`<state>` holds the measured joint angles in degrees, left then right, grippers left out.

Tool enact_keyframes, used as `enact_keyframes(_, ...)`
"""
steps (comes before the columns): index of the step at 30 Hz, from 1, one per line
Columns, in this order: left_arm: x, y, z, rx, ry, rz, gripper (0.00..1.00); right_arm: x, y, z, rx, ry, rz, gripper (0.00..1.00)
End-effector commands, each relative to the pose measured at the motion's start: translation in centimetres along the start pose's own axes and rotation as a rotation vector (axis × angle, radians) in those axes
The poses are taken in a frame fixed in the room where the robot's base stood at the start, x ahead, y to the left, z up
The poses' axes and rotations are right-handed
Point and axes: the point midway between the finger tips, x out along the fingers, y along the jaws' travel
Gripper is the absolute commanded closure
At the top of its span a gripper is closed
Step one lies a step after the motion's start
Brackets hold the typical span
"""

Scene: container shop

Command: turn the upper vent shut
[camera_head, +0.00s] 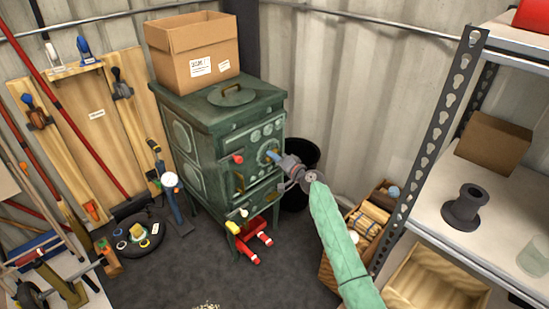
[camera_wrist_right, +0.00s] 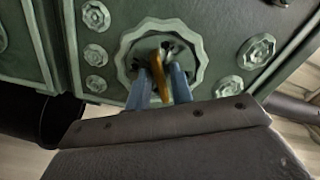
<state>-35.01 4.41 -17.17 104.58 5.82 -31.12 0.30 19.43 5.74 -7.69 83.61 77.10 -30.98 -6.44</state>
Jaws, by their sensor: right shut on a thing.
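The green stove (camera_head: 207,160) stands against the corrugated wall. Its upper vent is a pale green scalloped disc (camera_wrist_right: 195,45) with a brass tab (camera_wrist_right: 160,80) at its middle. Dark slots show in the disc behind the tab. My right gripper (camera_head: 274,156) reaches the stove's upper front from the right. In the right wrist view its blue fingers (camera_wrist_right: 160,82) stand on both sides of the brass tab and are shut on it. In the head view the gripper hides part of the vent. My left gripper is not in view.
A cardboard box (camera_head: 195,55) sits on the stove top beside a round lid (camera_head: 231,95). A black bin (camera_head: 300,165) stands just right of the stove. A metal shelf (camera_head: 455,215) and a crate of goods (camera_head: 350,235) flank my right arm. Tools and boards lean at left.

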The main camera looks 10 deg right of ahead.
Motion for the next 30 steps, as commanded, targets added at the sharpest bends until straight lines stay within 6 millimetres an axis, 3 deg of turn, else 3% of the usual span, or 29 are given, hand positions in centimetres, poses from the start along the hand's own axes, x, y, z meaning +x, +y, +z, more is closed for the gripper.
enact_keyframes(3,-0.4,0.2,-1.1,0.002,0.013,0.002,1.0,0.0,0.0,-0.1,0.102,0.001,0.002,1.0)
enact_keyframes(15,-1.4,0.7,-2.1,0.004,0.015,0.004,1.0,0.0,-0.1,-0.1,0.407,0.002,0.001,1.0)
enact_keyframes(30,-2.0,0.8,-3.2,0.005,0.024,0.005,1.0,-0.1,0.0,-0.1,0.548,0.002,0.002,1.0)
